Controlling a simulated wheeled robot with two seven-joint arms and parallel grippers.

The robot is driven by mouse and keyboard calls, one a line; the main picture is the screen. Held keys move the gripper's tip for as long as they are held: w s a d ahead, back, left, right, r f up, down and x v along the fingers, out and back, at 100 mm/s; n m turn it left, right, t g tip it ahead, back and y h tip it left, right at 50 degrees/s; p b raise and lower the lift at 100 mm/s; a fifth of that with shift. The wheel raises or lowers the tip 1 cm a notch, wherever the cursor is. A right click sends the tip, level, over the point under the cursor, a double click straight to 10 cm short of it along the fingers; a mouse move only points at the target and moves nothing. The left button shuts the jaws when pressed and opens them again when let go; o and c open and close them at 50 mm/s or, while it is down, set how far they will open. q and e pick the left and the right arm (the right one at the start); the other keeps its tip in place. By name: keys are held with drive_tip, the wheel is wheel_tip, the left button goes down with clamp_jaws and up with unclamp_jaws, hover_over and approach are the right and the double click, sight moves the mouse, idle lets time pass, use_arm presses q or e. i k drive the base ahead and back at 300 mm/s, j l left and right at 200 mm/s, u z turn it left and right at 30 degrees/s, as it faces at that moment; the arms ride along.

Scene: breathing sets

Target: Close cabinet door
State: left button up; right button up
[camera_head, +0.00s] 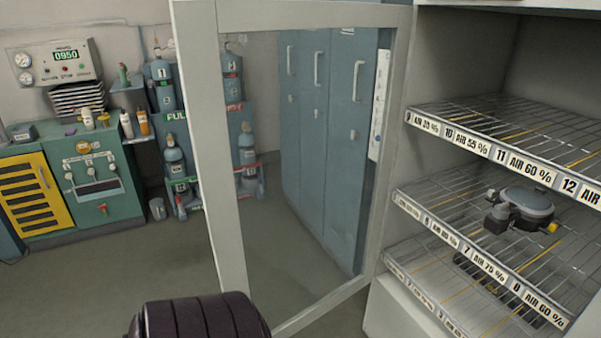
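The cabinet (390,303) stands at the right, its front open and its wire shelves exposed. Its door, a pale frame (208,140) around a clear glass pane, stands wide open. The hinge side meets the cabinet's left front edge, and the free edge is swung out to the left toward me. Blue lockers and bottles show through the glass. The lower left corner of the door is hidden behind a dark ribbed shape at the bottom edge. Neither of my grippers can be made out in this view.
A dark breathing device (522,208) sits on the middle wire shelf (440,208), behind the labelled shelf front. Blue lockers (305,130) stand behind the door. A green and yellow bench (100,195) and bottle racks line the back left.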

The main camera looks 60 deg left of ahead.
sight(197, 24)
drive_tip(key=k+j, duration=0.1)
drive_tip(key=j, duration=2.2)
drive_tip(key=k+j, duration=0.15)
drive_tip(key=j, duration=1)
